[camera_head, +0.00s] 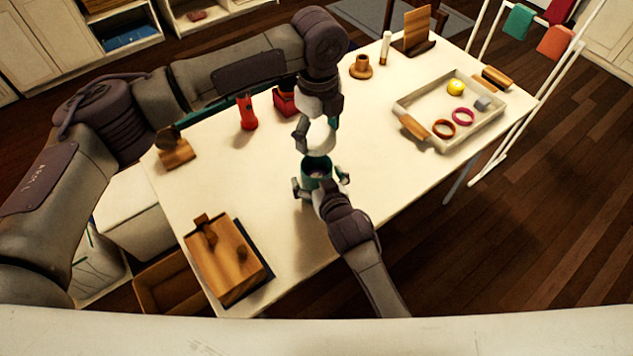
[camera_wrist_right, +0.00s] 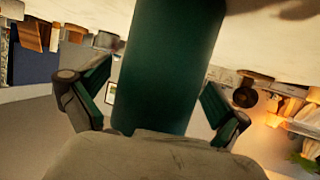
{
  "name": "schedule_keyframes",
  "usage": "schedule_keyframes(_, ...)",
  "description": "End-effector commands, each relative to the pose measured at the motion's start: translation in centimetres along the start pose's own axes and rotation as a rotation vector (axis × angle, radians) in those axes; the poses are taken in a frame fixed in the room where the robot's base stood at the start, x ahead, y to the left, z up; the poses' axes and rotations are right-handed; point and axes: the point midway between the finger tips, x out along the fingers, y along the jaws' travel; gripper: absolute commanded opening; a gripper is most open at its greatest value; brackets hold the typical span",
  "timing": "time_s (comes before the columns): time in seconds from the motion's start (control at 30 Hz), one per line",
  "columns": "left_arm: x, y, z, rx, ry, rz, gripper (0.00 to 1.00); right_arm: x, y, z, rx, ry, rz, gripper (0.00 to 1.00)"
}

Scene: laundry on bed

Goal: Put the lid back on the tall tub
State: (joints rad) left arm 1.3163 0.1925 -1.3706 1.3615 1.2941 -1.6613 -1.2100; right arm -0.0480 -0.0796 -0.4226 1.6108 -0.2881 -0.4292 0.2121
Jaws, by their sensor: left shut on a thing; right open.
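The tall tub (camera_head: 317,165) is a dark teal cylinder standing on the white table, its top open with a dark inside. My left gripper (camera_head: 317,132) is above it, pointing down and shut on a pale round thing, which looks like the lid (camera_head: 321,138). The lid is just over the tub's rim; I cannot tell whether they touch. My right gripper (camera_head: 321,183) is open at the near side of the tub, one finger on each side. In the right wrist view the tub (camera_wrist_right: 168,65) stands between the spread fingers, with gaps beside it.
A red bottle (camera_head: 247,112) and a red object (camera_head: 285,102) stand left of my left gripper. A wooden box (camera_head: 228,262) lies at the near left. A pale tray (camera_head: 470,133) with rings and small items is at right. The table between tub and tray is clear.

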Motion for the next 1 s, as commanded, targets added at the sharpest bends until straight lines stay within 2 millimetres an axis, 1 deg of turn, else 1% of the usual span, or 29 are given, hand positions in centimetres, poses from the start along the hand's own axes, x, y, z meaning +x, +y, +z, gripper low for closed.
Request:
schedule_keyframes(0.03,-0.01,-0.01,-0.01,0.000,0.000,0.000,0.66,0.41,0.00,-0.01,0.000,0.000,0.000,1.00)
schedule_keyframes(0.13,-0.01,-0.01,-0.01,0.000,0.000,0.000,0.66,0.82,0.02,0.00,0.000,-0.001,0.000,1.00)
schedule_keyframes(0.43,-0.01,-0.01,-0.01,0.000,0.000,0.000,0.66,0.92,0.01,0.02,0.000,-0.001,0.000,1.00)
schedule_keyframes(0.77,-0.01,-0.01,-0.01,0.000,0.000,0.000,0.66,0.89,0.01,0.03,0.000,-0.001,0.000,0.45)
schedule_keyframes(0.8,-0.01,-0.01,-0.01,0.000,0.000,0.000,0.66,0.89,0.01,0.03,0.000,-0.001,0.000,0.38)
schedule_keyframes(0.87,-0.01,-0.01,-0.01,0.000,0.000,0.000,0.66,0.89,0.01,0.03,0.000,-0.001,0.000,0.28)
schedule_keyframes(0.9,-0.01,-0.01,-0.01,0.000,0.000,0.000,0.66,0.89,0.01,0.03,0.000,-0.001,0.000,0.22)
schedule_keyframes(0.97,-0.01,-0.01,-0.01,0.000,0.000,0.000,0.66,0.89,0.01,0.03,0.000,-0.001,0.000,0.12)
schedule_keyframes(1.0,0.00,-0.01,-0.01,0.000,0.000,0.000,0.66,0.89,0.01,0.03,0.000,-0.001,0.000,0.11)
